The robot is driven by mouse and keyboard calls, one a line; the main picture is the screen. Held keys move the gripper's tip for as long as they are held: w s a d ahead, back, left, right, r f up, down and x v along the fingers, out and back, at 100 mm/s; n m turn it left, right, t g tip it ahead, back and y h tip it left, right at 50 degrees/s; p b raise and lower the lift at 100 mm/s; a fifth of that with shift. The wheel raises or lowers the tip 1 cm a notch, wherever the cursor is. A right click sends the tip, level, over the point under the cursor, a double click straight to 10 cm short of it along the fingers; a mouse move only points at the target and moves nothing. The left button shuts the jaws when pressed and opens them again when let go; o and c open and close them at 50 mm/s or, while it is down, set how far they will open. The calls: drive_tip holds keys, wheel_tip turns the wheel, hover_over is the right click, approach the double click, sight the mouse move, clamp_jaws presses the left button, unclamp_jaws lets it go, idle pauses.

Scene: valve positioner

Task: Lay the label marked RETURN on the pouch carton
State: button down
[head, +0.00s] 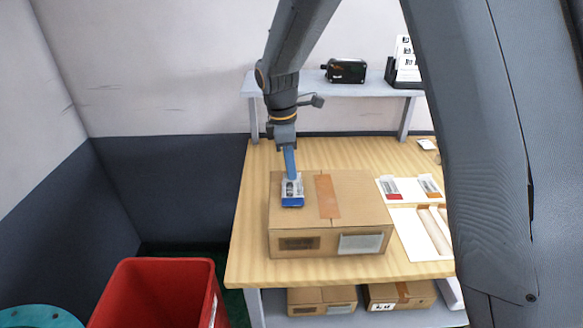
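A large brown carton (350,192) stands on the wooden table, with tape across its top and a pale grey pouch (361,243) on its front face. A small white label with a blue band (292,200) is at the left part of the carton's top; its print is too small to read. My gripper (291,176) points down right at this label, seen nearly edge-on. I cannot tell whether its fingers are closed on the label or whether the label rests on the carton. Two other labels, one with a red band (394,195) and one with an orange band (431,187), lie on the table at right.
A white tray with rolls (408,238) lies right of the carton, partly hidden by my arm. A grey shelf (300,84) behind carries a black device (346,71). More cartons (322,299) sit below the table. A red bin (160,290) stands at front left.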

drive_tip(key=shift+f+p, duration=0.5)
idle(1.7)
drive_tip(key=c, duration=2)
unclamp_jaws()
wheel_tip(320, 180, up, 8)
drive_tip(key=f+b, duration=0.1)
drive_tip(key=b, duration=0.1)
drive_tip(key=s+d+f+m, duration=0.1)
drive_tip(key=s+d+m, duration=0.5)
drive_tip(key=s+d+f+m+y, duration=0.1)
drive_tip(key=s+d+m, duration=0.1)
drive_tip(key=s+d, duration=0.1)
drive_tip(key=shift+s+f+m, duration=0.1)
drive_tip(key=shift+f+m, duration=0.2)
drive_tip(key=shift+m, duration=0.1)
drive_tip(key=s+d+f+m, duration=0.1)
drive_tip(key=s+d+m, duration=0.1)
drive_tip(key=s+m, duration=0.1)
drive_tip(key=s+d+f+m+t, duration=0.1)
drive_tip(key=s+d+m, duration=0.1)
drive_tip(key=s+m, duration=0.1)
drive_tip(key=s+d+f+m, duration=0.1)
drive_tip(key=s+d+m, duration=0.1)
drive_tip(key=s, duration=0.3)
drive_tip(key=shift+f+m, duration=0.35)
drive_tip(key=shift+m, duration=0.05)
